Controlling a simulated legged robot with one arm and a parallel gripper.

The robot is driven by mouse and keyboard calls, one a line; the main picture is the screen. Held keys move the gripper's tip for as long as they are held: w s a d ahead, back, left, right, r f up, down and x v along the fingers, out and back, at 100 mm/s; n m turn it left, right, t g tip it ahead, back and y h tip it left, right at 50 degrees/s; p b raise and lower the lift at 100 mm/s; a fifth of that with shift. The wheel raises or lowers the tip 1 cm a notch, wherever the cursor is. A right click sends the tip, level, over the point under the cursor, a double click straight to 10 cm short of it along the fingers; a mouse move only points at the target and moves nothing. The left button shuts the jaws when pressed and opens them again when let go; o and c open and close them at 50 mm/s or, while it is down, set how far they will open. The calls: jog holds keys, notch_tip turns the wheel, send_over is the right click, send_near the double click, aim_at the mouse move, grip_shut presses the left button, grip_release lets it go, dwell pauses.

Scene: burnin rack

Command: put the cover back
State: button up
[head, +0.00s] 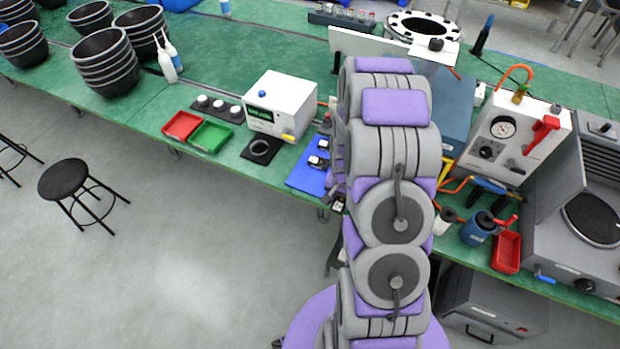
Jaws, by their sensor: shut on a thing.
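My arm stands upright through the middle of the head view and hides much of the bench behind it. My gripper does not show clearly; it seems hidden behind my arm links. I cannot tell for sure which thing is the cover. A white panel (365,44) shows just beyond the top of my arm, with a black knob (436,44) at its right end. Whether it is held, or rests on something, is hidden. A white box with a green display (283,100) stands on the bench left of my arm.
A blue mat (302,179) with small dark items lies close left of my arm. Red (182,125) and green (211,136) trays sit at the bench edge. Right are a white gauge panel (510,130), a blue canister (478,228) and a hotplate (592,218). A stool (75,179) stands on open floor.

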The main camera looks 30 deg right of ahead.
jog(key=w+a, duration=0.1)
jog(key=w, duration=0.1)
jog(key=w+a, duration=0.1)
jog(key=w, duration=0.4)
jog(key=shift+w+a+f+b, duration=0.2)
jog(key=shift+a+f+b, duration=0.1)
jog(key=shift+a+f, duration=0.1)
send_over(308, 182)
jog(key=shift+s+d+f+b, duration=0.3)
jog(key=shift+s+d, duration=0.1)
jog(key=shift+s, duration=0.05)
jog(key=shift+w+a, duration=0.4)
jog(key=shift+w, duration=0.1)
notch_tip(308, 182, down, 4)
jog(key=shift+a+r+b, duration=0.1)
jog(key=shift+r+b, duration=0.15)
jog(key=shift+b, duration=0.1)
jog(key=shift+d, duration=0.2)
jog(key=o, duration=0.6)
jog(key=shift+d, duration=0.1)
jog(key=o, duration=0.4)
jog(key=shift+a, duration=0.25)
jog(key=shift+o, duration=0.2)
jog(key=shift+r, duration=0.1)
